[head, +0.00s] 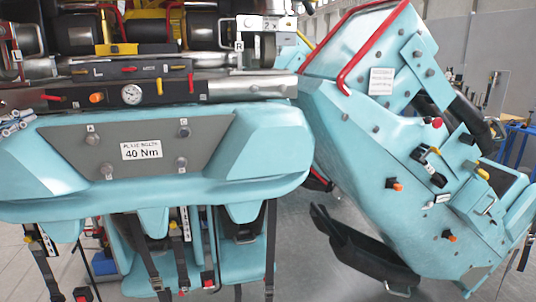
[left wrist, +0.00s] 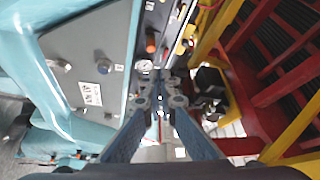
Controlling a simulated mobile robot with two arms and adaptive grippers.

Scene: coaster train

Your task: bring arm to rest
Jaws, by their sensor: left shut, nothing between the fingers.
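My left gripper (head: 18,122) shows at the far left edge of the head view, beside the left end of the turquoise front panel (head: 245,150). Only its finger end is in the picture. In the left wrist view my left gripper (left wrist: 160,85) has its two blue-grey fingers brought together, with nothing held between them. It points along the coaster's front, beside a grey panel (left wrist: 95,55) with knobs and a gauge. I cannot tell whether it touches anything. My right gripper is in neither view.
A tilted turquoise car part (head: 350,150) with red bars stands at the right. A round gauge (head: 132,94) and levers line the pipe above the front panel. Black straps (head: 147,255) hang below. Red and yellow frames (left wrist: 265,75) stand close on the right in the wrist view.

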